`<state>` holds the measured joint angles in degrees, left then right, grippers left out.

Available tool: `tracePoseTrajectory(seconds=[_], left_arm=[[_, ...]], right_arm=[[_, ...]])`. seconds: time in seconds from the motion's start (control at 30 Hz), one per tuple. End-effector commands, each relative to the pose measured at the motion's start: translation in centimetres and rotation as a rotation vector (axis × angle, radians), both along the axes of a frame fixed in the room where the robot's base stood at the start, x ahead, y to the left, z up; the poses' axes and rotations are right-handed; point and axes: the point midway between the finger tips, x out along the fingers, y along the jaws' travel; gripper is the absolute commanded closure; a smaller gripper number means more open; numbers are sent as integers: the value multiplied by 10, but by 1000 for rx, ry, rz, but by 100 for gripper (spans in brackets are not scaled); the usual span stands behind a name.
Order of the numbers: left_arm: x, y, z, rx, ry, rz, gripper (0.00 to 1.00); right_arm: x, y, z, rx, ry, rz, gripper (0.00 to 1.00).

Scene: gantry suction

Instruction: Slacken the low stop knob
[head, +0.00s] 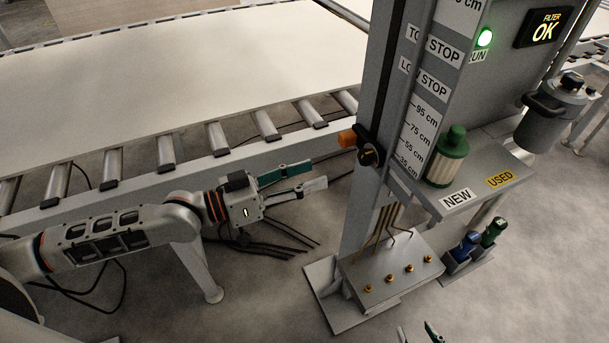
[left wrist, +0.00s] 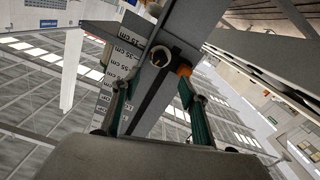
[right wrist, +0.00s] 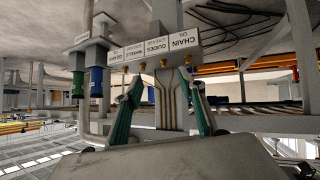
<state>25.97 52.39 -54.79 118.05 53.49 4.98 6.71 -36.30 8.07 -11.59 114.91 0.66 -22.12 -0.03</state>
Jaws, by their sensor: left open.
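The dark stop knob (head: 369,155) sits low on the grey upright post near the 35 cm mark, with an orange block (head: 347,138) at its left. I take it for the low stop. In the left wrist view the knob (left wrist: 160,58) shows a brassy centre and lies ahead, between and beyond the fingers. My left gripper (head: 319,174) is open and empty, left of the knob and apart from it. My right gripper (head: 414,328) shows only its fingertips at the bottom edge; in the right wrist view (right wrist: 160,78) its fingers are apart and empty.
The post (head: 360,215) stands on a base with a block of brass fittings (head: 388,275). A shelf (head: 480,180) right of it holds a green-capped filter (head: 447,157). A roller conveyor (head: 215,138) runs behind my left arm. The lamp (head: 485,38) is green.

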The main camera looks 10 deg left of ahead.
Motion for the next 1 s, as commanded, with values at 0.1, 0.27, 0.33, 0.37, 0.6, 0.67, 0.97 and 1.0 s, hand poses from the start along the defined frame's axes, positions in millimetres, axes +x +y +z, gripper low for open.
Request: tracePoseTrajectory(seconds=[0.1, 0.27, 0.33, 0.37, 0.6, 0.67, 0.97, 1.0], left_arm=[[-2, 3, 0, 0, 0, -1, 56], [-2, 3, 0, -1, 1, -1, 56], [-2, 3, 0, -1, 1, 0, 56], [-2, 3, 0, 0, 0, 0, 56], [12, -20, -4, 103, -149, 1, 56], [16, -26, -4, 147, -205, 1, 56], [30, -43, 3, 232, -323, 1, 56], [33, -46, 3, 232, -324, 1, 56]], right_arm=[[0, 0, 0, 0, 0, 0, 60], [0, 0, 0, 0, 0, 0, 60], [0, 0, 0, 0, 0, 0, 60], [0, 0, 0, 0, 1, 0, 60], [-6, -1, -19, -10, 16, 2, 60], [-7, -3, -24, -15, 20, 3, 60], [5, -6, -14, -25, -8, 1, 60], [6, -6, -13, -25, -9, 1, 60]])
